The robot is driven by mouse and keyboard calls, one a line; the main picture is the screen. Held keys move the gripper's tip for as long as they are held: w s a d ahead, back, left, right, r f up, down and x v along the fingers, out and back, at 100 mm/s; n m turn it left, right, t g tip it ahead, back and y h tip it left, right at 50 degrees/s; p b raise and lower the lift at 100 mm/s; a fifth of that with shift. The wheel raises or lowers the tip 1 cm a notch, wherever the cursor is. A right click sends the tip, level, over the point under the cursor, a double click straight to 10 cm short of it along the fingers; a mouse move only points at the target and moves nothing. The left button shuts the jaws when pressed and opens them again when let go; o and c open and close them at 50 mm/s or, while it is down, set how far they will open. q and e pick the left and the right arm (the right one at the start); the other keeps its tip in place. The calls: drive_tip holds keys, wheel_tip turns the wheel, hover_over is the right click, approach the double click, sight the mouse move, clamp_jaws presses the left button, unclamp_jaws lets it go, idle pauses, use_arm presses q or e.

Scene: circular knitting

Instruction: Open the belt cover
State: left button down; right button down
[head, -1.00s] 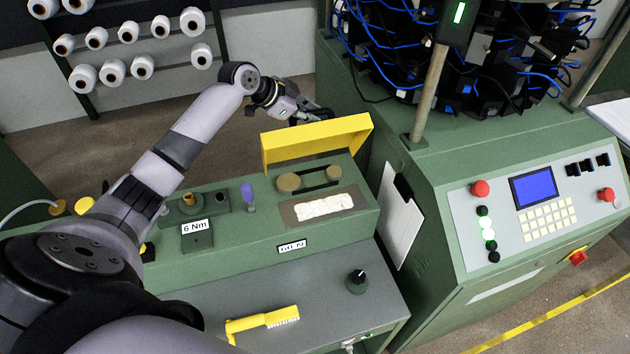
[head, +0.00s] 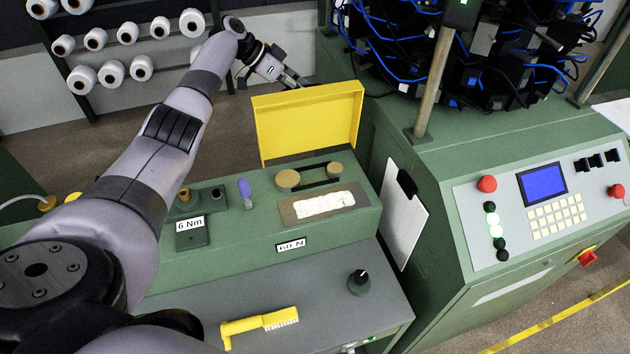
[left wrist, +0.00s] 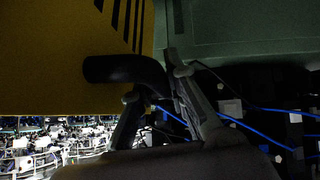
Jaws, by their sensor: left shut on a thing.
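The yellow belt cover (head: 309,118) stands raised, close to upright, at the back edge of the green bench unit. Below it the belt and its two tan pulleys (head: 288,180) lie exposed. My left gripper (head: 302,84) is behind the cover near its top edge, its fingertips partly hidden. In the left wrist view, my left gripper (left wrist: 152,78) is shut on the black handle (left wrist: 112,69) of the yellow cover (left wrist: 60,60). My right gripper is not in view.
A purple-topped part (head: 245,188) and a 6 Nm block (head: 191,230) stand left of the pulleys. A yellow brush (head: 260,321) lies on the grey front surface. The knitting machine with its control panel (head: 540,205) stands close on the right.

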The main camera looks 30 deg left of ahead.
use_arm(q)
drive_tip(key=c, duration=1.8)
unclamp_jaws()
drive_tip(key=shift+c, duration=0.2)
drive_tip(key=shift+r, duration=0.1)
drive_tip(key=shift+s+a+r+p, duration=0.25)
drive_tip(key=shift+r+p, duration=0.15)
drive_tip(key=shift+p+v, duration=1.05)
drive_tip(key=shift+v, duration=1.4)
drive_tip(key=shift+f, duration=0.1)
